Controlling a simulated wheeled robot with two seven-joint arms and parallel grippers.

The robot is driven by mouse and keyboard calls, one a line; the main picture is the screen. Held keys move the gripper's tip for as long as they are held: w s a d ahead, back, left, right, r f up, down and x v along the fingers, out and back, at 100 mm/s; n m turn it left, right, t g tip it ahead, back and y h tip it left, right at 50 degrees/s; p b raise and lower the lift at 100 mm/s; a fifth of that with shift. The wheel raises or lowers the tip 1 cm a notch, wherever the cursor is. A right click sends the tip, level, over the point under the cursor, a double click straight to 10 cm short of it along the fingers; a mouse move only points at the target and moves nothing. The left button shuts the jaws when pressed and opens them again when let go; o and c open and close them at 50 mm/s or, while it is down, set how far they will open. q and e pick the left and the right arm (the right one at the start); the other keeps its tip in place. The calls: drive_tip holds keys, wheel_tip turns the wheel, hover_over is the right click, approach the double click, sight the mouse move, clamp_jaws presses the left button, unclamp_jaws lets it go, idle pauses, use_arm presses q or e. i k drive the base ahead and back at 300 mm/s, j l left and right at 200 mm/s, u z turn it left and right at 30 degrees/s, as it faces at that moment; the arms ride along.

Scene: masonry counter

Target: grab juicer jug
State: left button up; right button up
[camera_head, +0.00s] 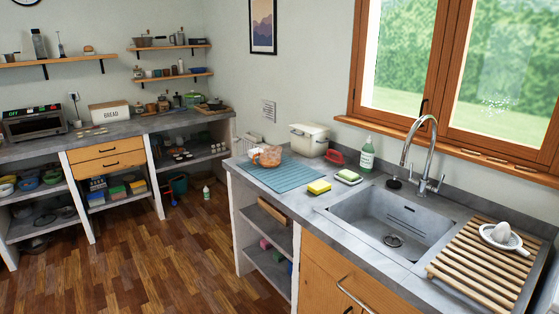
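A small whitish juicer (500,238) with a raised cone in a round dish sits on the slatted wooden rack (470,262) at the right of the counter. It looks upright. Whether a separate jug lies under its dish is too small to tell. Neither of my grippers is in view.
A sink (392,222) with a tall faucet (425,150) is left of the rack. Yellow sponge (319,187), green soap bottle (366,155), blue mat (280,172) and white bin (309,139) stand farther left. The wooden floor (150,262) is mostly clear.

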sight(270, 156)
drive_tip(key=i+j, duration=0.15)
drive_tip(key=i, duration=0.3)
drive_tip(key=i+j, duration=0.15)
drive_tip(key=i, duration=0.25)
drive_tip(key=i+j, duration=0.15)
drive_tip(key=i, duration=0.3)
drive_tip(key=i+j, duration=0.15)
drive_tip(key=i, duration=0.25)
